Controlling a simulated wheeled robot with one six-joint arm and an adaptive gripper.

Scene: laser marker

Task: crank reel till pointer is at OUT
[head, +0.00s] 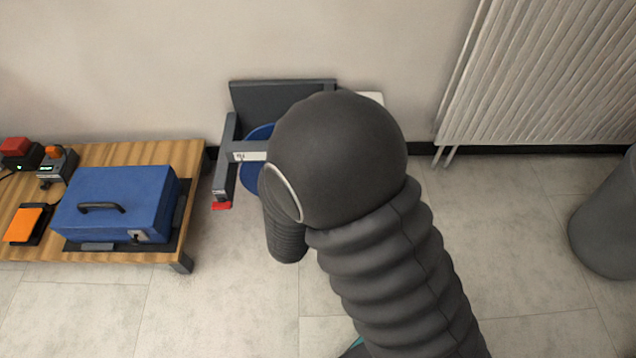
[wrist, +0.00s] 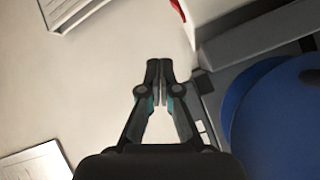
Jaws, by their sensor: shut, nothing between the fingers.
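The reel is a blue drum (head: 256,178) in a dark grey frame (head: 224,165) against the wall, largely hidden behind my arm in the head view. A white label (head: 249,156) sits on the frame's crossbar; its print is too small to read, and I cannot make out the pointer. A red part (head: 222,205) is at the frame's lower front. In the wrist view the blue drum (wrist: 275,120) fills the right side. My gripper (wrist: 158,68) is shut and empty, left of the drum and close to the grey frame (wrist: 255,40). I cannot identify the crank handle.
A wooden table (head: 140,153) at the left holds a blue case (head: 118,200), an orange pedal (head: 28,223) and a red button box (head: 16,148). A white radiator (head: 540,80) is on the right wall. A grey bin (head: 610,220) stands at the right edge.

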